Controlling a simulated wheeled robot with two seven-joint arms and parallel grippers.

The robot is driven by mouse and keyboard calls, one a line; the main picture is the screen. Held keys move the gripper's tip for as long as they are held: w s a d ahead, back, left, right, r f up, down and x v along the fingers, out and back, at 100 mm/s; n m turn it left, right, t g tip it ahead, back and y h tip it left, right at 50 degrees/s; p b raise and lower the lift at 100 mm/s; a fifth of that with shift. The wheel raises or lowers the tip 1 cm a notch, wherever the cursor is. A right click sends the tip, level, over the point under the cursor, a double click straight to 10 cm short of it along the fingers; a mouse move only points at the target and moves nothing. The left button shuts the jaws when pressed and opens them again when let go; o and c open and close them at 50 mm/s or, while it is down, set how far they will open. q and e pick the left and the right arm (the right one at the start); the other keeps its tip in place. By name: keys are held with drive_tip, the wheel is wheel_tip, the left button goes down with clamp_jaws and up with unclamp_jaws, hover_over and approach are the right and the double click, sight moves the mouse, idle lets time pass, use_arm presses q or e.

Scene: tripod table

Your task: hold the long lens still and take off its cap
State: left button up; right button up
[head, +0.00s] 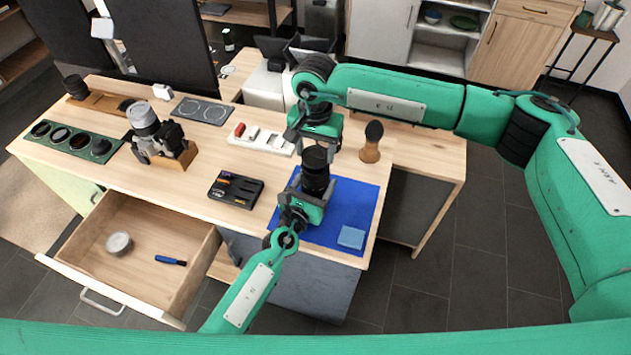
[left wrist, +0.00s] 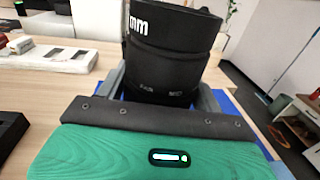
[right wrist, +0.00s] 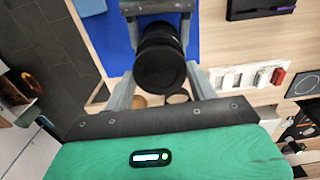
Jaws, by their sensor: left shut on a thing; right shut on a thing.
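The long lens (head: 316,177) is black and stands upright over the blue mat (head: 352,203). My left gripper (head: 308,192) is shut around its lower barrel; the left wrist view shows the barrel (left wrist: 172,55) between the fingers. The lens's black cap (right wrist: 160,72) is the round face at its upper end, between the fingers of my right gripper (right wrist: 160,85) in the right wrist view. My right gripper comes from above and is shut on the cap. The cap looks in line with the barrel; I see no gap between them. The lens's foot is mostly hidden by my left gripper.
A light blue cloth (head: 351,237) lies on the mat. A black case (head: 235,189), a white charger strip (head: 262,138) and a brush (head: 372,141) stand near. A camera on a wooden stand (head: 179,158) is farther left. The open drawer (head: 137,277) juts out in front.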

drive_tip(key=shift+r, duration=2)
use_arm(q)
drive_tip(key=o, duration=1.5)
drive_tip(key=v, duration=1.2)
